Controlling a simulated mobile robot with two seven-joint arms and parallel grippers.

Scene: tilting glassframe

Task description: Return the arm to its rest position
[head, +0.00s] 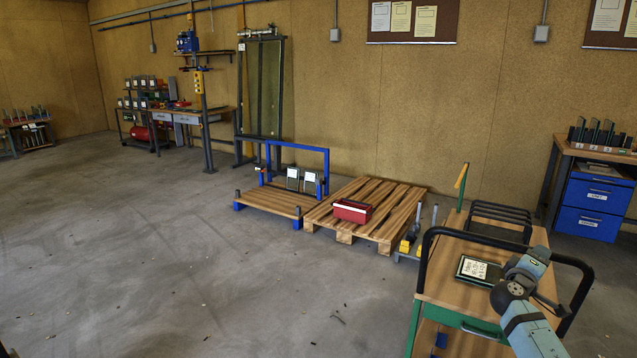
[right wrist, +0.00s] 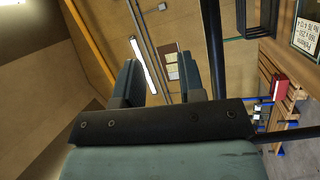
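My right arm comes in from the bottom right of the head view, over the wooden-topped trolley (head: 450,250). Its gripper (head: 537,258) is above the trolley top, to the right of a dark-framed panel with a white sheet (head: 478,270). In the right wrist view my right gripper's two fingers (right wrist: 164,82) stand apart with nothing between them, so it is open and empty. My left gripper is not in the head view.
A black rail (head: 430,262) rises around the trolley close to my right arm. Behind it are a wooden pallet (head: 395,205) with a red box (head: 352,211) and a blue frame (head: 327,165). A tall glass frame (head: 264,90) stands by the wall.

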